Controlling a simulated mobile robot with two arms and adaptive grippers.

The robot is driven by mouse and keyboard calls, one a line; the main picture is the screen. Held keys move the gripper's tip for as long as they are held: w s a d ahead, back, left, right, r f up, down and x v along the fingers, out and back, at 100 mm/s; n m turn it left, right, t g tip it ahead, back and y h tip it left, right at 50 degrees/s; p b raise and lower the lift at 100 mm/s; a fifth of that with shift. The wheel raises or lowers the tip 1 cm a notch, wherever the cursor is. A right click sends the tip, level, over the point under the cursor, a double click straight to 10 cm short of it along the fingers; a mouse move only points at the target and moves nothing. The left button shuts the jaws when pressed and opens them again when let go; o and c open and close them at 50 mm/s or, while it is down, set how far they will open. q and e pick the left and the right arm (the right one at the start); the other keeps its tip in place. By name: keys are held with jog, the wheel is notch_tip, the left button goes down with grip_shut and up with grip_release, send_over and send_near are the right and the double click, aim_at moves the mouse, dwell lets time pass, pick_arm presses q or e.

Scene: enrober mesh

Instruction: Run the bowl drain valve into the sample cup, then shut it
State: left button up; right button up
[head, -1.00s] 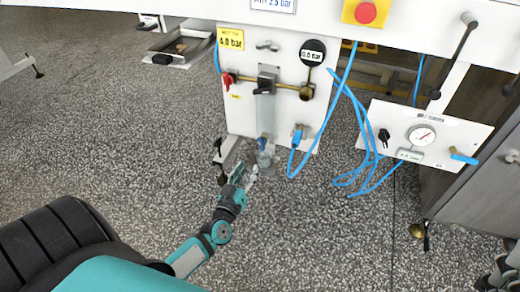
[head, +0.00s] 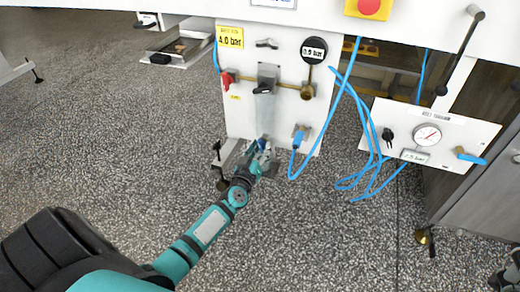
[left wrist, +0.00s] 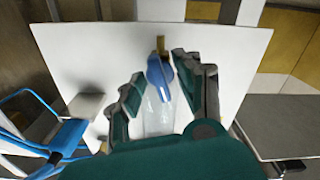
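The clear bowl (head: 265,118) hangs below the regulator on the white panel, with the blue drain valve (head: 263,143) at its lower end. My left gripper (head: 265,158) is at the valve and largely covers the sample cup's place below it. In the left wrist view the blue valve lever (left wrist: 160,76) stands between my two spread left fingers (left wrist: 154,88), with gaps on both sides. A clear cylinder (left wrist: 158,118) also lies between the fingers; I cannot tell whether it is bowl or cup. A dark part at the head view's lower right corner may be my right gripper; its state is unclear.
A red lever (head: 227,78) and a round gauge (head: 314,50) are on the panel (head: 240,115). Blue hoses (head: 345,130) loop down to the right, near a blue coupling (head: 298,138). A second gauge panel (head: 450,140) stands further right. The speckled floor in front is clear.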

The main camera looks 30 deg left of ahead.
pick_arm(q)
grip_shut()
jog(key=shift+n, duration=0.4)
jog(key=n, duration=0.7)
jog(key=shift+n, duration=0.3)
jog(key=n, duration=0.2)
jog(key=shift+n, duration=0.3)
jog(key=shift+r+n, duration=0.1)
jog(key=shift+n, duration=0.2)
jog(key=shift+a+r, duration=0.15)
jog(key=shift+a, duration=0.05)
jog(key=shift+o, duration=0.3)
grip_release()
